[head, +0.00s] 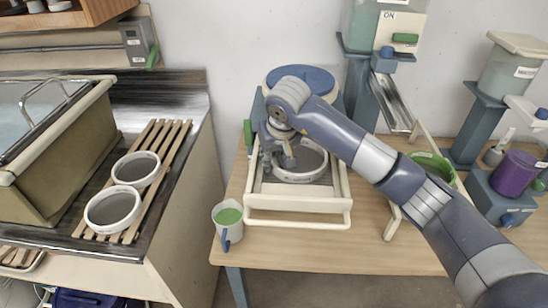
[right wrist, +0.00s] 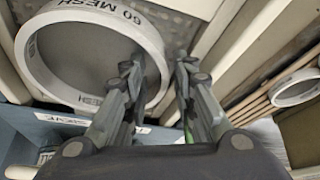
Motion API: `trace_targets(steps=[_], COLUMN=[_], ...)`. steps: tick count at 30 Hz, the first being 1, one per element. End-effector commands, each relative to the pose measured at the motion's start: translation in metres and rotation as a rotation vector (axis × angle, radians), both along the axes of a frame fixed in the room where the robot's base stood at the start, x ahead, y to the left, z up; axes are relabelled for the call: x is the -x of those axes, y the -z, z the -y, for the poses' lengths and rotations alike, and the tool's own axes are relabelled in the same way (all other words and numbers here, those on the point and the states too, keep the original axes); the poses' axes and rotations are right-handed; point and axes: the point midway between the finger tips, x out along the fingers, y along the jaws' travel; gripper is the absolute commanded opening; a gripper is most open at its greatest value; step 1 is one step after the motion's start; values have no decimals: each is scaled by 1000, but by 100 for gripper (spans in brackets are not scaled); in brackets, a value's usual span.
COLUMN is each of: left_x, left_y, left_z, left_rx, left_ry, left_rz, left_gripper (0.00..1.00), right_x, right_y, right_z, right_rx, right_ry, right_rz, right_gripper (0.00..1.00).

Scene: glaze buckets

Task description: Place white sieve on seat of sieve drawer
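A white sieve (head: 300,177) lies in the pulled-out cream sieve drawer (head: 298,220) on the table. It looks level and within the drawer's inner frame; whether it is fully seated is unclear. In the right wrist view the white sieve (right wrist: 30,62) shows its "60 MESH" lettering. My right gripper (head: 279,160) is over the left side of this sieve and hides part of it. In the wrist view my right gripper (right wrist: 161,68) has its fingers apart, one on each side of the sieve's wall, with gaps visible. My left gripper is out of view.
Two other white sieves (head: 112,208) (head: 136,170) lie on a wooden slatted rack (head: 175,150) at left. A mug with green liquid (head: 227,218) stands left of the drawer. A green container (head: 432,165) is right, beyond my right arm. The table front is clear.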

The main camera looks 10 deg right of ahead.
Motion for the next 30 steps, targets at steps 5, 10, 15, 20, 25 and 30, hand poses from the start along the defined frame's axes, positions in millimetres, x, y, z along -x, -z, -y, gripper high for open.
trace_targets(steps=[5,10,15,20,25,30], left_x=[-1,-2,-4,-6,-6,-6], left_y=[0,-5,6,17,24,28], left_z=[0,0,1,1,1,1], left_rx=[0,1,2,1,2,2], left_ry=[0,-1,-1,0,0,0], left_rz=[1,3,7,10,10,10], left_gripper=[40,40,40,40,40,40], right_x=[0,0,8,22,35,42], right_y=[0,-4,-26,-58,-88,-107], right_z=[0,-1,0,2,3,3], right_rx=[0,-1,0,1,1,-1], right_ry=[0,0,-1,-1,-1,1], right_rz=[0,0,8,7,5,3], right_gripper=[26,26,26,26,26,26])
